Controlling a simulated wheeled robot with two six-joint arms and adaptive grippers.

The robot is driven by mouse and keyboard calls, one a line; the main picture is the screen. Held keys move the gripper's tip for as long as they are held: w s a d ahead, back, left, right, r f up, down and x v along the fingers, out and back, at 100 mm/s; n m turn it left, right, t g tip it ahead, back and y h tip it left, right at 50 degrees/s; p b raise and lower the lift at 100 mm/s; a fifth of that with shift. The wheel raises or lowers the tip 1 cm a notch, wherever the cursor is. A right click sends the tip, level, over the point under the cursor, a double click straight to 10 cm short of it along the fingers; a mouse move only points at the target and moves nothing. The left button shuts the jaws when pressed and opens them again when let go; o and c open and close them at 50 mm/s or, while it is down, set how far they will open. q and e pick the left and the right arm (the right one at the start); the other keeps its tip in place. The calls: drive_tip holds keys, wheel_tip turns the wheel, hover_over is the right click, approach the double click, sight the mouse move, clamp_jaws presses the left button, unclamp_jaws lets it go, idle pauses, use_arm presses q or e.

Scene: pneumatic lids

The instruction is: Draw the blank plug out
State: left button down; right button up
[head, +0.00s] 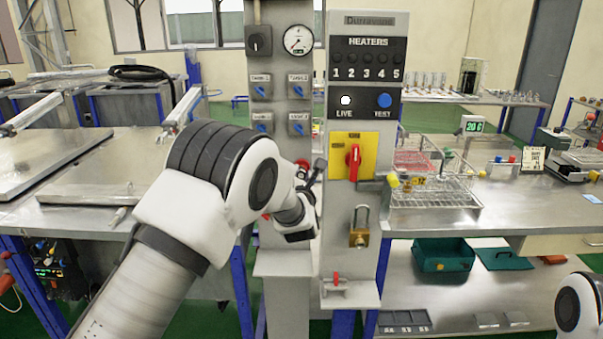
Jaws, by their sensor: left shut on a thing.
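My left gripper (310,196) is in front of the grey upright panel (283,150) at the middle of the head view, near its right edge. It is shut on a small part, which I take to be the blank plug. The fingers and wrist hide that part, so I cannot tell whether it is seated in the panel or clear of it. A red round part (302,163) shows just behind the gripper. My right gripper is out of view; only a piece of my right arm shows at the lower right.
A heater panel (368,20) with a red switch on a yellow plate (353,156) and a brass padlock (359,236) stands close to the right of my left gripper. A gauge (298,40) and blue-handled valves sit above. Wire baskets (432,192) stand on the right bench.

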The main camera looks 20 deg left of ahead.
use_arm(q)
drive_tip(key=shift+s+d+r, duration=0.2)
drive_tip(key=shift+s+r, duration=0.5)
drive_tip(key=shift+r, duration=0.35)
drive_tip(key=shift+s+d+r, duration=0.2)
drive_tip(key=shift+s+r, duration=0.45)
drive_tip(key=shift+r, duration=0.35)
